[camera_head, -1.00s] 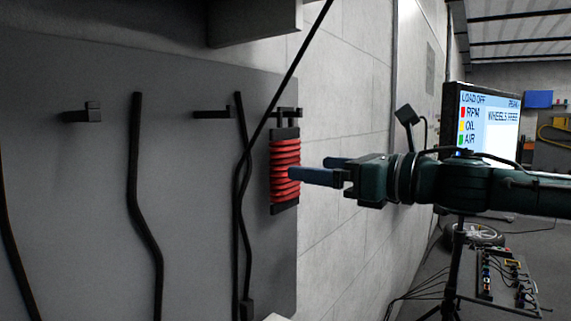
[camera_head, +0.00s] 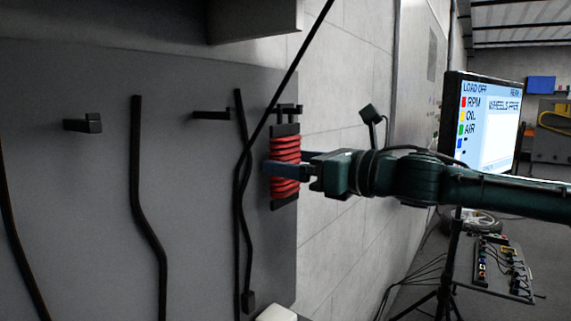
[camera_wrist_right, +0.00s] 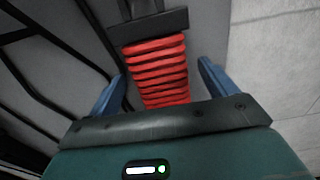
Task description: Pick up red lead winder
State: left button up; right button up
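The red lead winder (camera_head: 285,152), a black frame wound with red cable, hangs upright from a black hook (camera_head: 287,110) at the right edge of the grey wall panel. My right gripper (camera_head: 290,163) is at the winder, with one blue finger in front of its coils and the other behind in the head view. In the right wrist view the red coils (camera_wrist_right: 158,72) lie between the two open blue fingers, with a visible gap on each side. The winder's lower end is hidden by the gripper body there. My left gripper is not in view.
Black cables (camera_head: 145,200) hang on the grey panel (camera_head: 60,220), one close to the left of the winder. Empty black hooks (camera_head: 84,123) stick out to the left. A monitor (camera_head: 487,125) stands at the right, behind my right arm.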

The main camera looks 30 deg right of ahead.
jog(key=c, duration=1.1)
jog(key=shift+r, duration=0.15)
